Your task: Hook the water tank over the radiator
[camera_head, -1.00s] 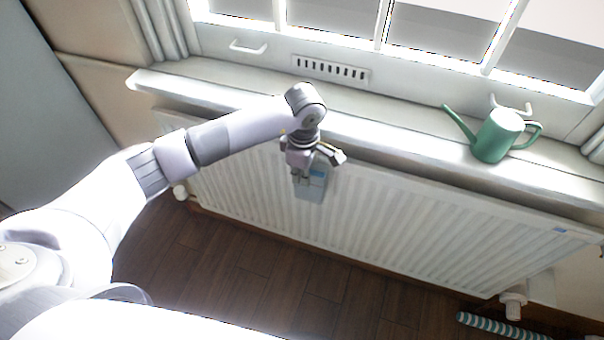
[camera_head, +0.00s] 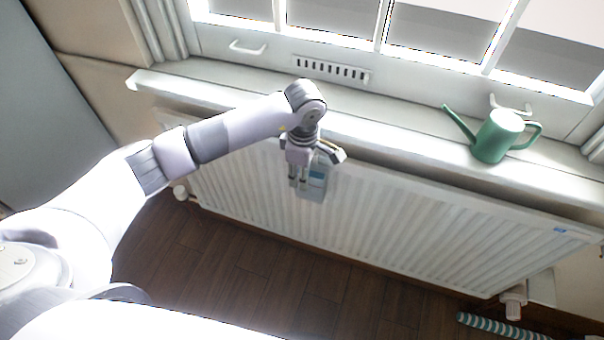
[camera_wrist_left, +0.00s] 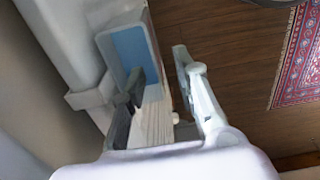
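The water tank (camera_head: 316,182) is a small pale box with a blue panel. In the head view it is upright against the radiator's front, just below the sill. In the left wrist view the tank (camera_wrist_left: 132,45) shows its blue face, with a pale bracket-like part beside it; whether a hook sits over the radiator's top edge is not clear. The white ribbed radiator (camera_head: 420,225) runs under the window. My left gripper (camera_head: 313,170) is at the tank, fingers apart. In the wrist view the gripper (camera_wrist_left: 158,80) has one dark finger overlapping the tank's face. My right gripper is out of view.
The window sill (camera_head: 400,135) juts out above the radiator. A green watering can (camera_head: 495,137) stands on it at right. A striped roll (camera_head: 500,326) lies on the dark wooden floor at lower right. A red patterned rug (camera_wrist_left: 300,60) shows in the wrist view.

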